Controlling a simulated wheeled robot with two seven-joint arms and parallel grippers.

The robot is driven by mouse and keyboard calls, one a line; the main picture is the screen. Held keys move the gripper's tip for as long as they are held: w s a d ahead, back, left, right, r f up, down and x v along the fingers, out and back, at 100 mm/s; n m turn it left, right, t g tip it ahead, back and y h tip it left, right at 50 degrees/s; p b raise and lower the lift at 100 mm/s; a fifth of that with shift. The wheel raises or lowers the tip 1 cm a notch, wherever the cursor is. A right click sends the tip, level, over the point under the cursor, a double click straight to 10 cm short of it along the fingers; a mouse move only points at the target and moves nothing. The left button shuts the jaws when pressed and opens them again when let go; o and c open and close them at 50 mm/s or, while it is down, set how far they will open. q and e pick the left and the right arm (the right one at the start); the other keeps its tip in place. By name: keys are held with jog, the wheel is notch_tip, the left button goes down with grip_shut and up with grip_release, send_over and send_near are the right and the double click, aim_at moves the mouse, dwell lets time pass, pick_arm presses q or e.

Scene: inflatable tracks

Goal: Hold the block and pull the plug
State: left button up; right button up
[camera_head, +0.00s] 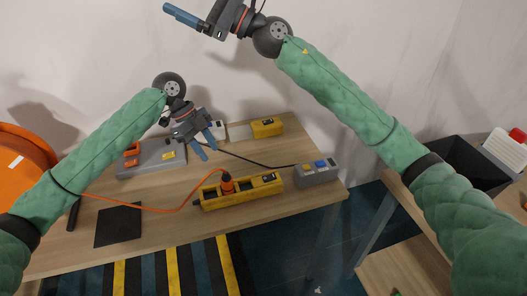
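A long yellow block (258,189) with dark sockets lies near the front of the wooden table. An orange plug (227,184) stands upright in its left part, with an orange cord (165,208) running left. My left gripper (206,147) is open above the table, behind and left of the plug. Its two blue fingers point down and right, apart from the block, with nothing between them. My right gripper (182,15) is high at the top, well away from the block. Its blue fingers point left and overlap in view, so their gap cannot be seen.
A grey box (316,174) with a blue part sits at the table's right edge, with a black cord. A smaller yellow block (267,127) is at the back. A grey unit (150,157), black mat (118,226) and orange reel (22,158) are left. A black bin (465,164) is right.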

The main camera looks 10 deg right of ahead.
jog(key=w+d+r+g+h, duration=0.1)
jog(key=w+d+r, duration=0.1)
jog(key=d+r, duration=0.35)
jog(key=m+g+h, duration=0.2)
jog(key=g+h, duration=0.3)
jog(key=h, duration=1.7)
send_over(264, 179)
notch_tip(264, 179, down, 54)
jog(key=shift+f, duration=3.9)
jog(key=c, duration=1.5)
jog(key=shift+w, duration=0.1)
